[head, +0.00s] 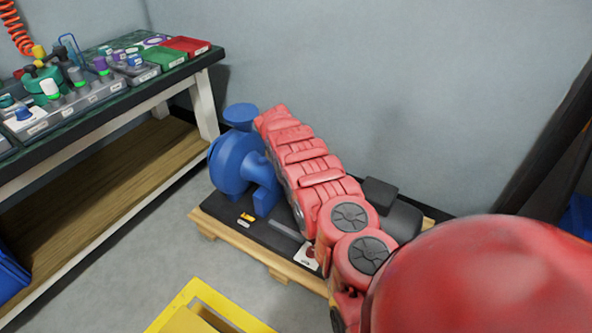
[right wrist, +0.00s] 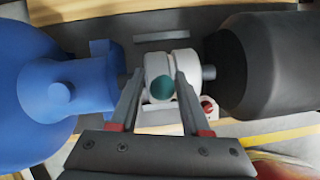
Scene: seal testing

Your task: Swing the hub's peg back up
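In the right wrist view, a pale hub (right wrist: 158,66) sits on the shaft between the blue pump (right wrist: 62,88) and the dark motor (right wrist: 258,65). A teal round end (right wrist: 162,88), which looks like the hub's peg seen end-on, faces the camera. My right gripper (right wrist: 159,74) has its two fingers spread, one on each side of the teal end, with gaps visible between. Whether a finger touches the hub body is unclear. In the head view, my red right arm hides the hub and the gripper. My left gripper is in neither view.
The pump (head: 232,165) and motor (head: 392,214) stand on a dark base on a wooden pallet (head: 205,222) by the grey wall. A workbench (head: 150,80) with trays and fittings stands at left. A yellow frame (head: 195,290) lies in front on the floor.

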